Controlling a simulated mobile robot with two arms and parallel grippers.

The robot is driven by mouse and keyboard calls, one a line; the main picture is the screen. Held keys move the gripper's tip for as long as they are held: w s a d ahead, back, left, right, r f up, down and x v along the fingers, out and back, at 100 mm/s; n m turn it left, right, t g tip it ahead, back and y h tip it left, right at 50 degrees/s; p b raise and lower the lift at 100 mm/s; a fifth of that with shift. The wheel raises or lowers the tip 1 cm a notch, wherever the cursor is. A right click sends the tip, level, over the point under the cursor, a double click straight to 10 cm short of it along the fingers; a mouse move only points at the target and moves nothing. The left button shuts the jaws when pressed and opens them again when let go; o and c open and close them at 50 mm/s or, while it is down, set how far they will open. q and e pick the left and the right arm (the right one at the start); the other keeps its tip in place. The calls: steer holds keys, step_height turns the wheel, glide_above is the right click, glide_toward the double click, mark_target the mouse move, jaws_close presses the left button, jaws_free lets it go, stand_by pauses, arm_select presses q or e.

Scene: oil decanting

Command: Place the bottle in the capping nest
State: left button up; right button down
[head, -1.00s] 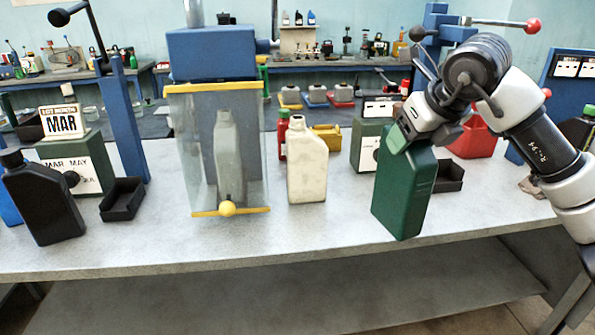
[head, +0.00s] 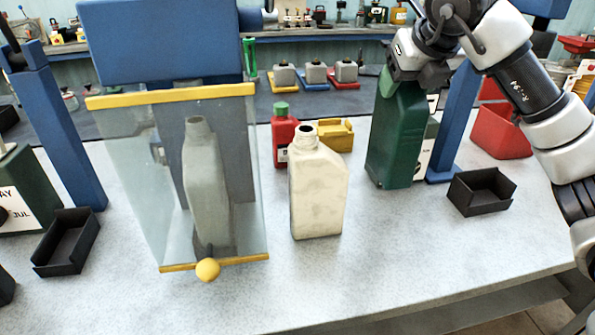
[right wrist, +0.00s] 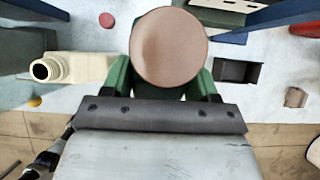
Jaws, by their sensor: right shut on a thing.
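A dark green bottle (head: 398,140) hangs nearly upright below my right gripper (head: 415,72), which is shut on its top. I cannot tell whether its base touches the table. In the right wrist view, a brownish round disc (right wrist: 168,48) covers the bottle's top, between the green fingers of my right gripper (right wrist: 168,88). The bottle is in front of a blue post (head: 457,120). I cannot make out a capping nest for certain; the bottle may hide it. My left gripper is not in view.
Left of the bottle stand a cream jug (head: 318,195), a red bottle (head: 283,138), a yellow container (head: 336,134) and a clear guard (head: 160,180) around a grey bottle (head: 205,185). A black tray (head: 482,192) and a red bin (head: 502,132) are to its right.

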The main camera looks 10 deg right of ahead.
steer(key=shift+w+r, duration=0.15)
steer(key=shift+w, duration=0.1)
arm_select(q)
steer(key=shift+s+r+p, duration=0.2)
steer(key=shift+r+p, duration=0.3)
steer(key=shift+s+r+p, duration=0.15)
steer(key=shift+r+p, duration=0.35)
arm_select(e)
steer(key=w+a+f, duration=0.6)
steer(key=w+f, duration=0.4)
steer(key=f, duration=0.1)
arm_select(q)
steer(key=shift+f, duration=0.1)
arm_select(e)
steer(key=c, duration=0.6)
jaws_free()
steer(key=shift+f, duration=0.15)
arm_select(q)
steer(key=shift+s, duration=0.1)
arm_select(e)
steer(key=o, duration=0.3)
steer(key=shift+s, duration=0.1)
